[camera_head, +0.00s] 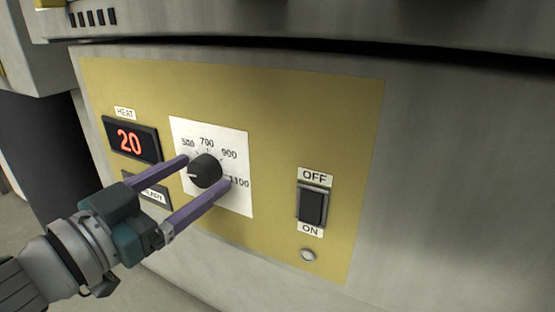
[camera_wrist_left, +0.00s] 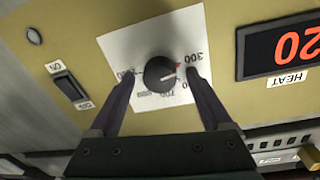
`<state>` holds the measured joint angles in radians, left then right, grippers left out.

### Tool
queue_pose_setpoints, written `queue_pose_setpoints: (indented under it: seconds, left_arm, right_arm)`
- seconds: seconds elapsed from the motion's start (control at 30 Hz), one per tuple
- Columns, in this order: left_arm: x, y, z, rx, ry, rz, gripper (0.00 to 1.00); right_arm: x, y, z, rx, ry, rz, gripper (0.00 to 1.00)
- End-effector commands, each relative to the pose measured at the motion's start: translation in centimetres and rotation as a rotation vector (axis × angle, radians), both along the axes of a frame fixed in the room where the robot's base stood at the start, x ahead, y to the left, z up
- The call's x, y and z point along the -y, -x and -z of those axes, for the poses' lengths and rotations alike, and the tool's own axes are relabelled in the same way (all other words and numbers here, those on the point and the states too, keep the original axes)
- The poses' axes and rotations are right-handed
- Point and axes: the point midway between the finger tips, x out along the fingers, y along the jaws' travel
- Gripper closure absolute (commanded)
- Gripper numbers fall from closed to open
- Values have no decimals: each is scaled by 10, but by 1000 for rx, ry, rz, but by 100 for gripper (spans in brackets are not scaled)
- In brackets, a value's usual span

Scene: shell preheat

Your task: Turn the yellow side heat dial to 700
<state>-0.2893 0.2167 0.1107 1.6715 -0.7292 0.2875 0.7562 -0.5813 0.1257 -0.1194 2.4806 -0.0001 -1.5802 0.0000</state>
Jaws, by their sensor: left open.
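The black heat dial (camera_head: 205,171) sits on a white scale plate (camera_head: 237,200) on the yellow panel (camera_head: 270,120). My left gripper (camera_head: 208,170) is open, with one purple finger on each side of the dial. In the left wrist view the dial (camera_wrist_left: 160,74) shows between the open fingers (camera_wrist_left: 158,73), with a gap on both sides. The right gripper is not in view.
A red display (camera_head: 129,140) under the HEAT label reads 20. A dark label partly hidden by my gripper is below it. An OFF/ON rocker switch (camera_head: 312,206) and a small round grey lamp (camera_head: 308,255) are to the right.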

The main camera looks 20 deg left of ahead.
Motion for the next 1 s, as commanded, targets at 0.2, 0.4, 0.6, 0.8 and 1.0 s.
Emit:
queue_pose_setpoints:
  seconds: [0.2,0.4,0.6,0.8,1.0]
  left_arm:
    - [0,0,0,0,0,0,29]
    - [0,0,0,1,0,0,51]
    - [0,0,0,1,0,0,74]
    - [0,0,0,1,0,0,96]
    - [0,0,0,2,-5,0,100]
  right_arm:
    - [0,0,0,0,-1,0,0]
    - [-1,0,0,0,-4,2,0]
    - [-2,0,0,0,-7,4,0]
    - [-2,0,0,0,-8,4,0]
    - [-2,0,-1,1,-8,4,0]
